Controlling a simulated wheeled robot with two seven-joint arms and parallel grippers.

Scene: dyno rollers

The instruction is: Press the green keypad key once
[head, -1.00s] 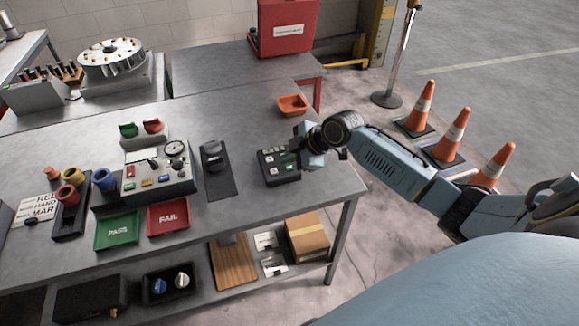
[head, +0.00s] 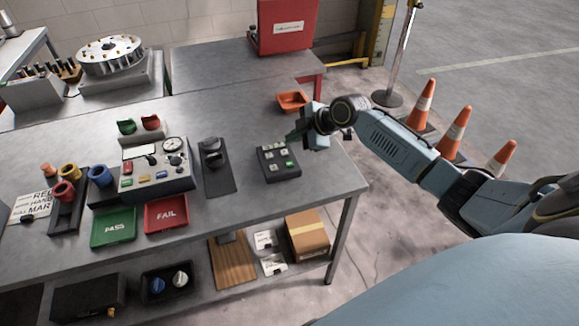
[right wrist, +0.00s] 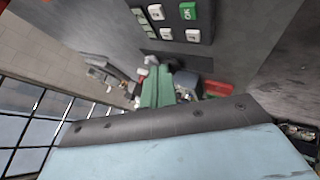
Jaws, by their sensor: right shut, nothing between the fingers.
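The keypad (head: 278,163) is a dark box with several pale keys, lying on the bench near its right end. Its green key (head: 289,164) is at the lower right of the box. In the right wrist view the keypad (right wrist: 178,33) is at the top, and the green key (right wrist: 187,11) is marked OK. My right gripper (head: 292,137) is shut and empty, above and behind the keypad, apart from it. My left gripper is not in view.
A black holder (head: 214,160) and a gauge panel (head: 157,165) stand left of the keypad. An orange bin (head: 292,102) sits just behind my right gripper. Green PASS (head: 114,226) and red FAIL (head: 166,213) trays are at the front edge. Bare bench lies around the keypad.

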